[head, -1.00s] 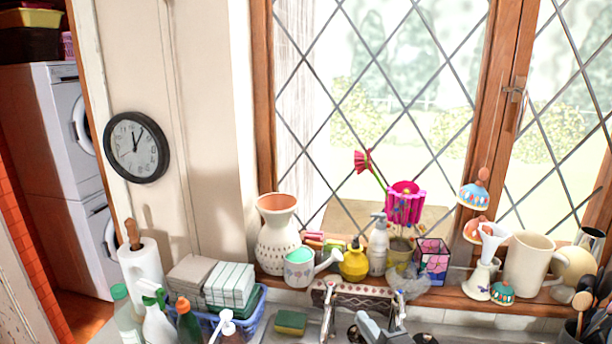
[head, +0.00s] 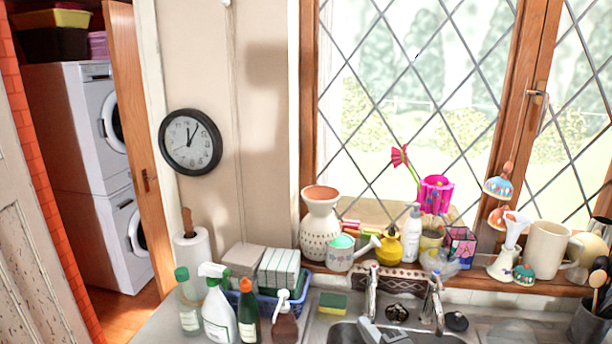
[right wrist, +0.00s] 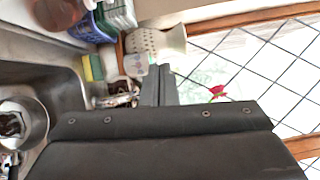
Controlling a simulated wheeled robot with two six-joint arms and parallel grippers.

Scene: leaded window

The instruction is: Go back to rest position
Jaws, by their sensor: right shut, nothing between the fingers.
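In the right wrist view the closed fingers (right wrist: 158,85) point toward the taps and the window sill, and the dark gripper body fills the lower part. My left gripper is not in view.
Taps (head: 372,293) stand behind the sink (head: 345,332). Spray bottles (head: 218,312), a blue basket (head: 268,305) and a sponge (head: 333,303) sit to the left. The sill holds a white vase (head: 320,225), a watering can (head: 342,254) and a cream jug (head: 546,250).

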